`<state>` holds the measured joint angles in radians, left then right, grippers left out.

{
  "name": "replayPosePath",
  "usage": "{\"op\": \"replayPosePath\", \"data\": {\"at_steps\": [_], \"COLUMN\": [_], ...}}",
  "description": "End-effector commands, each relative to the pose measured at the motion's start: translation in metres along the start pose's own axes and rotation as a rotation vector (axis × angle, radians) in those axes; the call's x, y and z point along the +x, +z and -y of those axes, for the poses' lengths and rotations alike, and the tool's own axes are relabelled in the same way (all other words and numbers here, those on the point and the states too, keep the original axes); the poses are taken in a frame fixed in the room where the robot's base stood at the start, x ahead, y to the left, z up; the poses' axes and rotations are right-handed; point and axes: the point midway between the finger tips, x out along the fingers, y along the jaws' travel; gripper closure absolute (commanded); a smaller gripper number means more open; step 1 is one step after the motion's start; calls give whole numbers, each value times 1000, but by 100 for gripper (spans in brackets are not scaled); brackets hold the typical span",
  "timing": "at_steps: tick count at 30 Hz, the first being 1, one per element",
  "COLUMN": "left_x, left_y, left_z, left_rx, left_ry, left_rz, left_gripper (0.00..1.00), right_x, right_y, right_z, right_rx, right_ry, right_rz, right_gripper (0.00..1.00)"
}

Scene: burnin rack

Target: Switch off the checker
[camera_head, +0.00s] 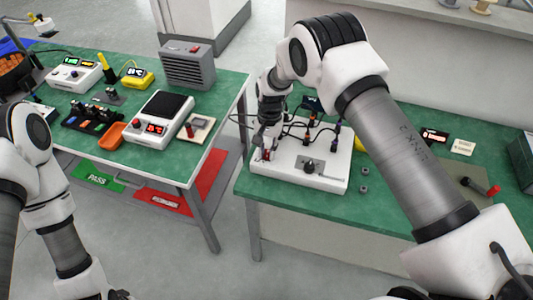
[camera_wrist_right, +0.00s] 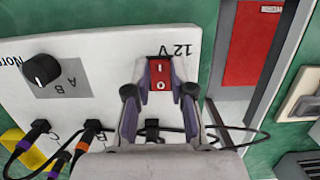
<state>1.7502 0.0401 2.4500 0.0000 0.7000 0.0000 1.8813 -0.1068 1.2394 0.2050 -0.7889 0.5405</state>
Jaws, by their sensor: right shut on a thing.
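The checker is a white box (camera_head: 325,172) on the right green table, with a black knob and several cables plugged in. It also shows in the right wrist view (camera_wrist_right: 110,50), with the knob marked A and B. Its red rocker switch (camera_wrist_right: 160,74) carries I and O marks beside the label 12 V. My right gripper (camera_head: 266,150) is at the checker's left end. In the wrist view its two fingertips (camera_wrist_right: 159,66) are on either side of the switch, shut on it. My left arm is at the left edge; its gripper is out of view.
The left green table holds a white scale-like device (camera_head: 150,135) with red digits, an orange tray (camera_head: 109,136), a grey vented box (camera_head: 188,65) and a yellow meter (camera_head: 137,79). A floor gap separates the tables.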

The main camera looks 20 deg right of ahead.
Motion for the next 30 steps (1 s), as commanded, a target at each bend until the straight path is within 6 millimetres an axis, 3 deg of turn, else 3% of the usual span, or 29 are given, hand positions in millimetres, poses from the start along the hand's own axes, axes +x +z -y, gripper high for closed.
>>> {"op": "replayPosePath", "data": {"at_steps": [1, 3, 13, 14, 15, 25, 30], "left_x": [11, 14, 13, 13, 13, 12, 12], "left_y": [0, 0, 0, 0, 0, 0, 0], "left_z": [0, 0, 0, 0, 0, 0, 0], "left_rx": [0, 0, 0, 0, 0, 0, 0], "left_ry": [0, 0, 0, 0, 0, 0, 0], "left_rz": [0, 0, 0, 0, 0, 0, 0], "left_gripper": [41, 41, 41, 41, 41, 41, 41], "right_x": [8, 6, 3, 3, 3, -1, -25], "right_y": [-3, -3, -1, -1, -1, -2, -5], "right_z": [-1, -1, -1, -1, -1, 0, 0], "right_rx": [2, 0, -2, -2, -2, -2, -3], "right_ry": [-1, 0, 1, 2, 2, -1, -2], "right_rz": [29, 64, 86, 86, 86, 82, 80], "right_gripper": [100, 100, 100, 67, 53, 52, 52]}}
